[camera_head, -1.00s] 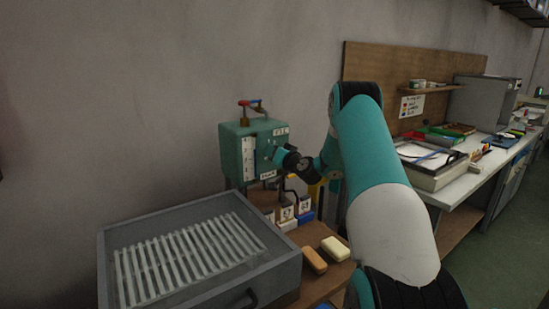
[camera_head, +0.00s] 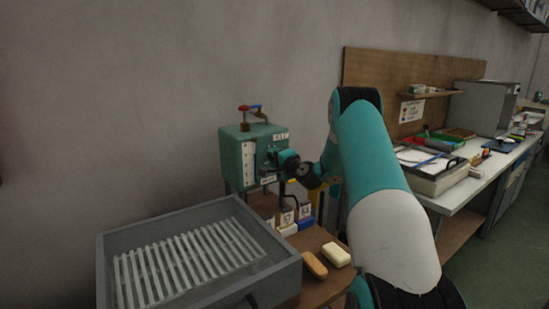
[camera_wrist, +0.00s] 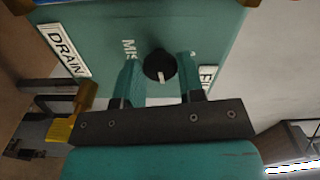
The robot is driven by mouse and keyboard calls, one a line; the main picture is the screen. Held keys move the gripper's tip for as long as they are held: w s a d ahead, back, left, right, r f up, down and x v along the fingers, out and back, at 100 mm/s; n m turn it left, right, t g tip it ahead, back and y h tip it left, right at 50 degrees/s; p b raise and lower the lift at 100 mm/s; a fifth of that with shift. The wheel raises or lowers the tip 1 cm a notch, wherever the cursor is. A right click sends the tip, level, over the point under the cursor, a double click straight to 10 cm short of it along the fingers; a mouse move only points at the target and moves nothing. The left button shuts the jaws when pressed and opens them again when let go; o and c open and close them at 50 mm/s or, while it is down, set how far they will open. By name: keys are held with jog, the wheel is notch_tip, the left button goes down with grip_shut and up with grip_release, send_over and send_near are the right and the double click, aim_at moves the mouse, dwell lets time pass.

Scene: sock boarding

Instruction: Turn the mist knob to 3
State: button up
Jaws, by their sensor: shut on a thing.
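The teal machine box (camera_head: 236,150) stands at the back against the wall, with a white gauge strip on its front. My gripper (camera_head: 279,158) is at the right part of that front and hides the knob there. In the wrist view, the round black mist knob (camera_wrist: 160,65) has a white pointer mark aimed toward the picture's bottom. Printed letters, partly hidden, start "MIS" beside it. My gripper (camera_wrist: 160,72) has one finger on each side of the knob and is shut on it. No scale numbers are readable.
A "DRAIN" plate (camera_wrist: 64,50) and a yellow-brown part (camera_wrist: 80,112) lie left of the fingers. A grey slatted tray (camera_head: 120,242), an orange bar (camera_head: 314,265) and a cream bar (camera_head: 336,254) are in front of the machine. A workbench (camera_head: 466,192) stands right.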

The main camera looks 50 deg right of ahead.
jog(key=shift+m, duration=0.9)
jog(key=o, duration=0.9)
jog(key=b+v, duration=0.6)
jog(key=v, duration=1.1)
jog(key=shift+s, duration=0.25)
jog(key=shift+d+f, duration=0.1)
